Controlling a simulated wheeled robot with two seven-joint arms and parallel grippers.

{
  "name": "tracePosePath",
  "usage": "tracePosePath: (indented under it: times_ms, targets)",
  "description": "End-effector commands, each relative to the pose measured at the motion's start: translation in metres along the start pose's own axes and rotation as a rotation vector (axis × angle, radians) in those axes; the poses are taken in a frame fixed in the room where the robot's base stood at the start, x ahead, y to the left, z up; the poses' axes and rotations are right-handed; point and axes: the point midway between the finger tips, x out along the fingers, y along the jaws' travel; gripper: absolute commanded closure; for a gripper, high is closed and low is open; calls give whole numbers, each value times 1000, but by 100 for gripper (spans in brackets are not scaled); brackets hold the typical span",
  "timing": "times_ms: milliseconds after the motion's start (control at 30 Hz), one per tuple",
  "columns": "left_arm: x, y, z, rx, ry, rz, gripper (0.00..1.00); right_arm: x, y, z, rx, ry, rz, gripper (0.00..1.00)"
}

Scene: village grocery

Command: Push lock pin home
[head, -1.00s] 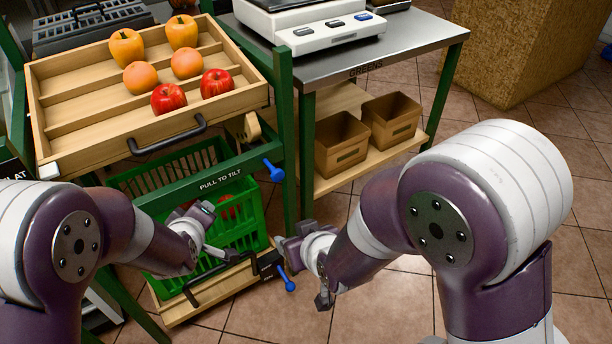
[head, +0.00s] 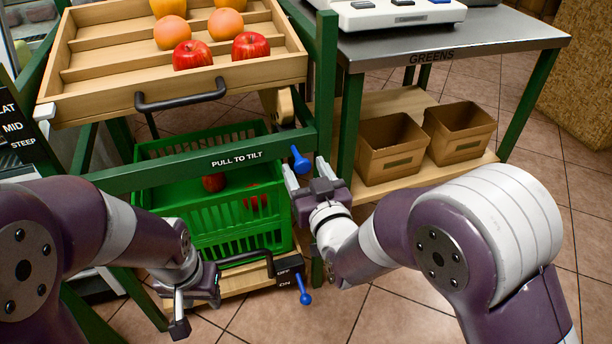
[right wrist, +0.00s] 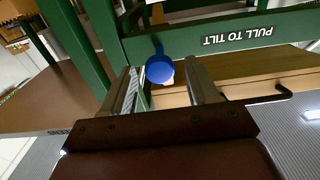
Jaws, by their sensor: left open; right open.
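The upper blue lock pin (head: 299,160) sticks out of the green rail by the "PULL TO TILT" label, at the rack's right post. Its round blue head (right wrist: 159,68) shows between my right fingers in the right wrist view. My right gripper (head: 306,172) is open and points up at the pin, with a finger on either side of it. I cannot tell whether it touches. A second blue pin (head: 304,290) hangs lower, by a black plate marked "ON". My left gripper (head: 193,302) is open and empty, low in front of the lower drawer.
A wooden tilt tray (head: 180,105) with fruit and a dark handle sits above. A green crate (head: 215,235) holding some red fruit stands below the rail. At right, a steel-topped table (head: 450,40) has cardboard boxes (head: 390,147) on its shelf. The tiled floor ahead is clear.

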Motion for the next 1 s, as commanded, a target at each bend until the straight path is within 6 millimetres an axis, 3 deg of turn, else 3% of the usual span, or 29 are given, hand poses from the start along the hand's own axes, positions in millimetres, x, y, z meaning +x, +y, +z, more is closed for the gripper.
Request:
tracePosePath:
  times_ms: [333,500,633,833,1000]
  targets:
    - [2,0,0,-1,1,0,58,6,0,-1,0,1,0,44]
    - [2,0,0,-1,1,0,58,6,0,-1,0,1,0,99]
    - [2,0,0,-1,1,0,58,8,0,-1,0,1,0,100]
    - [3,0,0,-1,1,0,58,34,0,0,0,1,0,100]
    - [3,0,0,-1,1,0,58,41,0,-1,0,1,-1,100]
